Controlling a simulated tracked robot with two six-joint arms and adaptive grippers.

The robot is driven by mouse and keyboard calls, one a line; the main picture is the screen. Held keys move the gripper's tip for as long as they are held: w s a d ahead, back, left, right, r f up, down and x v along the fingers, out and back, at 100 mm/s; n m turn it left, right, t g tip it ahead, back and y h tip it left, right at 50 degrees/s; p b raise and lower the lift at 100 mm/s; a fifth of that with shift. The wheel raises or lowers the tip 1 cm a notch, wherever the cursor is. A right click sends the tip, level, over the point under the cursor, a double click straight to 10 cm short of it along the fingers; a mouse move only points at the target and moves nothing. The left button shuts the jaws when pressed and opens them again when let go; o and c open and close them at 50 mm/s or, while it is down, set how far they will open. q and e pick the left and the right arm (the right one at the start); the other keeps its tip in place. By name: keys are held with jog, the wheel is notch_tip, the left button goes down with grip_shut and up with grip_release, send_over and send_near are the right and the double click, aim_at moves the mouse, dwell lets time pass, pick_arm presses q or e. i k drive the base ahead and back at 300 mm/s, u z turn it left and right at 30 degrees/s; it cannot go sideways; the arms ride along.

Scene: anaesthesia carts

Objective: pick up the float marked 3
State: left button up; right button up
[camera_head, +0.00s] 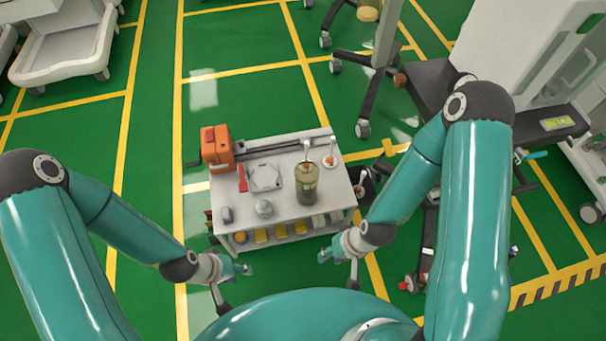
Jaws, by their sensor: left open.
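I cannot make out a float marked 3; no number is readable at this size. A small white cart (283,211) in front of me holds several small items. Among them are a tall jar (306,186) with an olive-coloured body and a white stick above it, and a round grey piece (264,208). A white holder with a red-orange part (330,161) stands at the back right. My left gripper (234,285) is open and empty, in front of the cart's left side. My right gripper (339,270) looks open and empty, in front of its right side.
An orange machine (217,148) stands on the cart's back left, beside a red piece (242,179) and a flat grey plate (265,178). Several yellow items (261,236) sit on the lower shelf. A wheeled stand (375,68) is behind, and a large machine (545,65) is at right.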

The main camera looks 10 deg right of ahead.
aim_at(306, 143)
jog(key=u, duration=0.55)
jog(key=k, duration=1.8)
jog(key=z, duration=0.5)
jog(key=i, duration=1)
